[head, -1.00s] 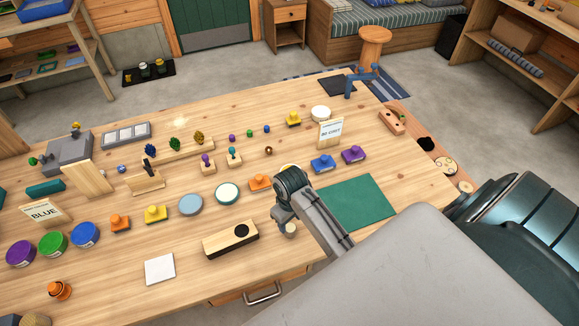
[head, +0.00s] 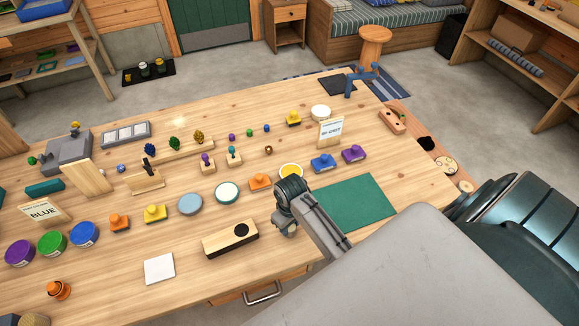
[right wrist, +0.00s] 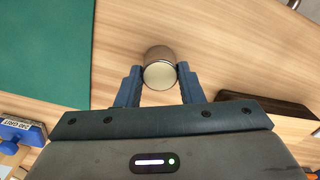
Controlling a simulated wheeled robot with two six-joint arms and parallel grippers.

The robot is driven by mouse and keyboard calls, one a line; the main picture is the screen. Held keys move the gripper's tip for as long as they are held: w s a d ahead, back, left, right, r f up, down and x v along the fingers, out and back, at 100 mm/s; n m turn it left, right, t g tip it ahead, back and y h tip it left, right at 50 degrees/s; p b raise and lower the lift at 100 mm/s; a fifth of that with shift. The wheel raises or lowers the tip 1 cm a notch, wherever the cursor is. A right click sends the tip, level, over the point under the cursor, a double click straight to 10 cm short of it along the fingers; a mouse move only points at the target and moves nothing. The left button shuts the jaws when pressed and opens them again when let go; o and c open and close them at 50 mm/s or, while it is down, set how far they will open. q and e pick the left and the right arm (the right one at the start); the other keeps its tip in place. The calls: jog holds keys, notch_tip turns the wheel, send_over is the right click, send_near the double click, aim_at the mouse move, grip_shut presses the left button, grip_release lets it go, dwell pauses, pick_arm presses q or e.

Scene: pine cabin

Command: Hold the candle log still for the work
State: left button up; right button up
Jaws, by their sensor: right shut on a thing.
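The candle log, a pale wooden block (head: 230,240) with a dark round hole in its top, lies near the front of the table. Its end also shows at the right of the right wrist view (right wrist: 292,128). My right gripper (head: 287,228) is to the right of the block and apart from it. In the right wrist view, my right gripper (right wrist: 159,85) is shut on a small cylinder (right wrist: 160,72) with a pale round end and brownish side. In the head view the cylinder is hidden by the gripper. My left gripper is not in view.
A green mat (head: 355,203) lies right of my gripper.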

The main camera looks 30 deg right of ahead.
jog(key=shift+r, duration=2.25)
